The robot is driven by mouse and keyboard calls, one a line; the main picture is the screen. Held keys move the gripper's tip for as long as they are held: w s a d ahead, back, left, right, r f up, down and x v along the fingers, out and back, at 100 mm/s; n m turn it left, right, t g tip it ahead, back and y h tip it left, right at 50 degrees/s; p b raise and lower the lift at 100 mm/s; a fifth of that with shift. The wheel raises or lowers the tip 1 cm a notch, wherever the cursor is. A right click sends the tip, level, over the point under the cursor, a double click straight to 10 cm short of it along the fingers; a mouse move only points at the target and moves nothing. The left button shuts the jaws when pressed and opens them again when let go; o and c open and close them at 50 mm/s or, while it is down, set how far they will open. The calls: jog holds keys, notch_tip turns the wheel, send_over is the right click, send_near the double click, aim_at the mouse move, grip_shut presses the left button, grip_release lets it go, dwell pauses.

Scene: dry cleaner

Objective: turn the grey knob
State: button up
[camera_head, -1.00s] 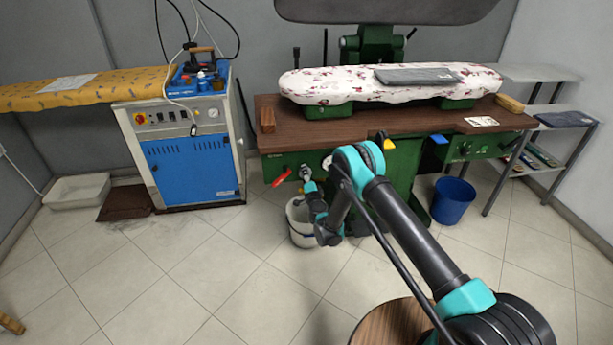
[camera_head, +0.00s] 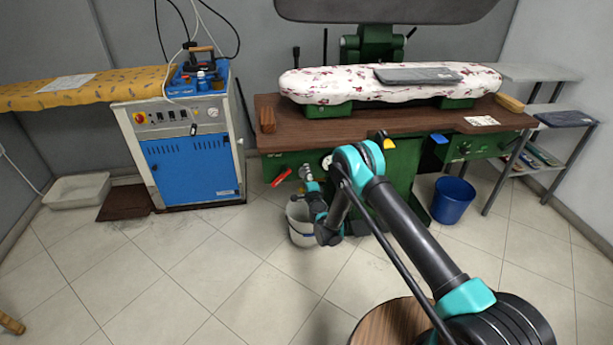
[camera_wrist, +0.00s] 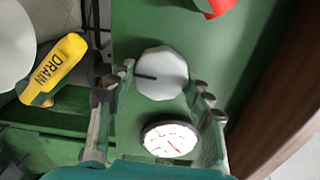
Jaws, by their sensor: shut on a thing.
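The grey knob (camera_wrist: 170,82) is a pale, many-sided disc with a dark pointer line running left from its middle. It sits on the green panel (camera_wrist: 225,55) of the press in the wrist view. My gripper (camera_wrist: 160,95) has one finger on each side of the knob and is shut on it. In the head view my gripper (camera_head: 309,184) is at the front of the green press, under the wooden table top. The knob is too small there to tell apart from the gripper.
A round gauge (camera_wrist: 170,138) sits just below the knob in the wrist view. A yellow DRAIN handle (camera_wrist: 56,68) is to the left and a red handle (camera_wrist: 218,8) above. In the head view a white bucket (camera_head: 301,236) stands under my gripper, and a blue bucket (camera_head: 452,201) to the right.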

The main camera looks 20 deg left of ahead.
jog(key=shift+d, duration=0.1)
jog(key=o, duration=1.1)
